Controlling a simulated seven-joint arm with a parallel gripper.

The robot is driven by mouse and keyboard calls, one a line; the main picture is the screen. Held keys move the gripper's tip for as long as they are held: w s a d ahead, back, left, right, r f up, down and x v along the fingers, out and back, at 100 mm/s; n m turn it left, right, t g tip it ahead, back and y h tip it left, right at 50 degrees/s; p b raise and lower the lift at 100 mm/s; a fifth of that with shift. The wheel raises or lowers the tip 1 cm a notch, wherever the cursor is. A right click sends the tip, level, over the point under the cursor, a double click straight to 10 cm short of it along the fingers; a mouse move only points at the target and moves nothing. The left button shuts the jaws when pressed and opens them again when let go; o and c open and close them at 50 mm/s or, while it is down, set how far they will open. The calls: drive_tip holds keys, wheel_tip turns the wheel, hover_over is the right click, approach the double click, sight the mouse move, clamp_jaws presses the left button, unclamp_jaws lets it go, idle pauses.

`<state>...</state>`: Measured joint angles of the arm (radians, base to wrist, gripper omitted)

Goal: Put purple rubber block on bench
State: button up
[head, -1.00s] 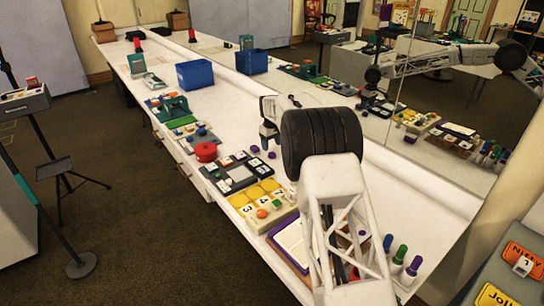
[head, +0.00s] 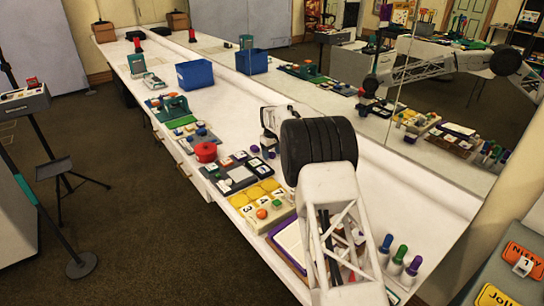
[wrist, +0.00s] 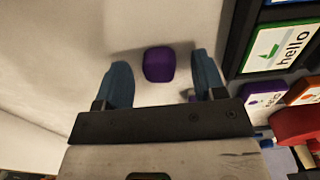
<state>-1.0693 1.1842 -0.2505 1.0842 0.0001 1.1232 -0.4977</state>
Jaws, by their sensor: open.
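A small purple block (wrist: 159,64) with rounded corners rests on the pale surface of the bench (head: 228,108) in the wrist view. My gripper (wrist: 164,82) is open, with one blue finger on each side of the block and a gap to both. It looks empty. A second bit of purple (wrist: 187,95) shows beside the right finger, mostly hidden by my gripper. In the head view my gripper (head: 268,142) is low over the bench beside the letter boards, and its fingers are small and hard to make out.
Letter and picture boards (head: 236,174) and a red round pot (head: 206,152) line the bench's front edge. Boards also lie close to the right finger in the wrist view (wrist: 283,45). A blue bin (head: 195,74) stands farther back. A mirror (head: 440,110) runs along the bench's back.

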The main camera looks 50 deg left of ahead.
sight(272, 153)
drive_tip(key=shift+f, duration=0.1)
idle(0.5)
drive_tip(key=c, duration=1.1)
drive_tip(key=shift+r, duration=1.9)
drive_tip(key=shift+s+d+f, duration=0.1)
drive_tip(key=shift+s+d, duration=0.05)
drive_tip(key=shift+d, duration=0.05)
drive_tip(key=shift+s+d+r, duration=0.25)
drive_tip(key=shift+s+d, duration=1)
drive_tip(key=shift+d, duration=1)
drive_tip(key=shift+s+d+r, duration=0.2)
drive_tip(key=shift+s+d, duration=1.1)
drive_tip(key=shift+d, duration=0.95)
drive_tip(key=shift+s+d+r, duration=0.25)
drive_tip(key=shift+s+d, duration=1)
drive_tip(key=shift+d, duration=1)
